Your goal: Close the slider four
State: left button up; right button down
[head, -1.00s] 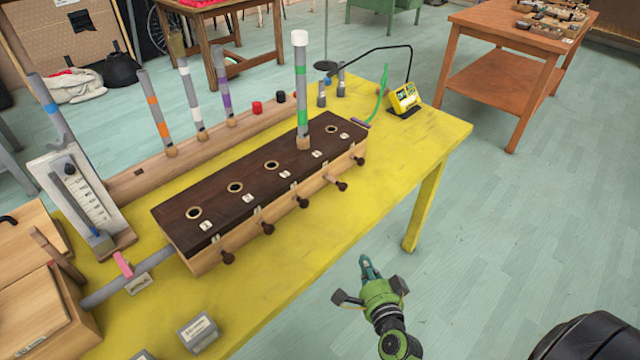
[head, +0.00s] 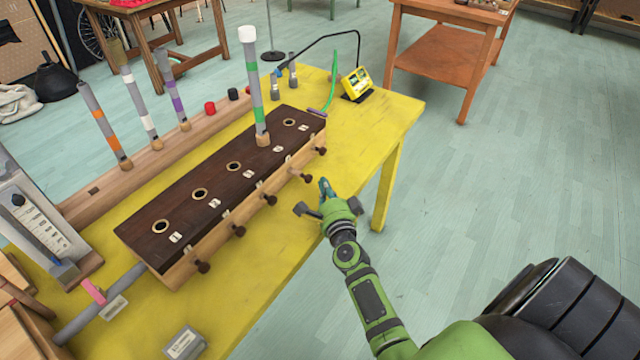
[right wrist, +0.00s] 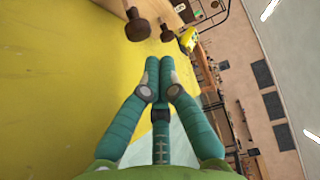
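A long wooden box (head: 225,240) with a dark top and several numbered holes stands on the yellow table. Dark knobs stick out along its front. The fourth knob (head: 307,178), counted from the near end, stands out on a visible pale stem. A tube with green bands (head: 255,95) stands upright at the fourth hole. My right gripper (head: 325,186) is just right of and below that knob, apart from it. In the right wrist view its fingertips (right wrist: 159,66) are together with nothing between them. Two knobs show beyond them, one brown knob (right wrist: 138,25) at left. My left gripper is out of view.
The yellow table (head: 285,265) has free room in front of the box. A wooden rail with banded tubes (head: 135,170) runs behind it. A yellow device (head: 355,82) sits at the far right corner. A grey block (head: 184,343) lies at the near edge.

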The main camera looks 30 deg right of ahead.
aim_at(307, 179)
jog(key=shift+w+a, duration=0.4)
jog(key=shift+w, duration=0.3)
jog(key=shift+w+a, duration=0.4)
jog(key=shift+w, duration=0.45)
jog(key=shift+w+a, duration=0.35)
jog(key=shift+w, duration=0.5)
